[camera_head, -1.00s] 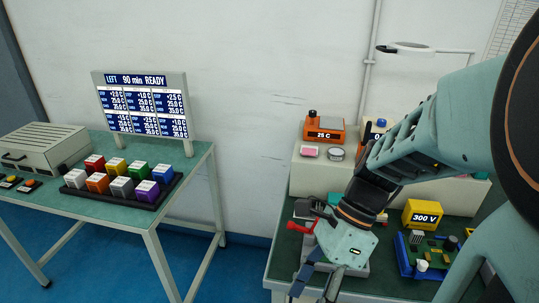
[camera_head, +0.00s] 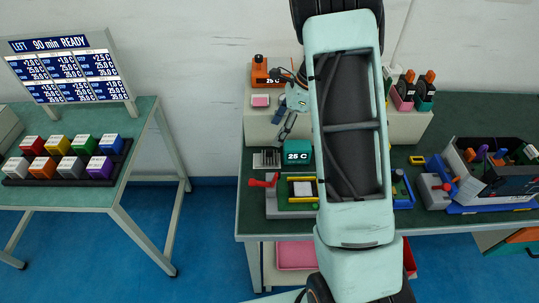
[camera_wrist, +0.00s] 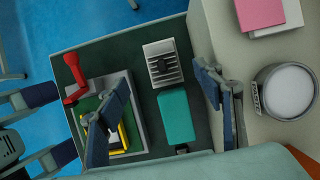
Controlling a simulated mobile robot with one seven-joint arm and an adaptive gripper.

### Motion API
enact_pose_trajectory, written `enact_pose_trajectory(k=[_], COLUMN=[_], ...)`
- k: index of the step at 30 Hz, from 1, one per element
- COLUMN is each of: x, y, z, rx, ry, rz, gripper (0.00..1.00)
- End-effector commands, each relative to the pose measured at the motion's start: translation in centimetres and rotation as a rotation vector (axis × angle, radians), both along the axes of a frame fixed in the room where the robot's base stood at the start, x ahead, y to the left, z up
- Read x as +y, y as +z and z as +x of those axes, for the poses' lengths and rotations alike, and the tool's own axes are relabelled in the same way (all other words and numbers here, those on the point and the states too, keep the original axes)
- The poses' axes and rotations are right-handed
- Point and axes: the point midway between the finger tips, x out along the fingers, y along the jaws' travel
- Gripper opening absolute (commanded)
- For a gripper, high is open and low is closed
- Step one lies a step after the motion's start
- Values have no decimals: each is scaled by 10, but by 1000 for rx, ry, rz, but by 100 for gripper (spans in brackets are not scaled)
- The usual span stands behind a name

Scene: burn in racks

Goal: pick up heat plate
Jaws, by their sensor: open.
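No label names the heat plate. A grey metal block with fins (camera_head: 267,159) is the likeliest match, lying on the green bench beside a teal box (camera_head: 297,153) that reads 25 C. In the wrist view the finned block (camera_wrist: 163,62) and the teal box (camera_wrist: 176,115) lie below and between my fingers. My gripper (camera_head: 283,130) is open and empty above them, and its two fingers also show in the wrist view (camera_wrist: 163,85). I cannot tell its exact height. My arm hides part of the bench and shelf.
A fixture with a red lever (camera_head: 264,181) and a yellow-framed board stands front left. The raised shelf (camera_head: 262,127) behind holds an orange 25 C unit (camera_head: 261,75), a pink pad (camera_head: 261,101) and a round grey dish (camera_wrist: 287,91). A cluttered bin (camera_head: 490,172) stands right.

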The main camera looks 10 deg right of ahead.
Motion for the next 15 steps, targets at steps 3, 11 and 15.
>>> enact_pose_trajectory(k=[3,11,15], x=[-1,4,9], y=[-26,-53,-65], z=[-1,0,1], rx=[4,1,3], ry=[-3,1,1], rz=[0,-1,0], gripper=[61,61,61])
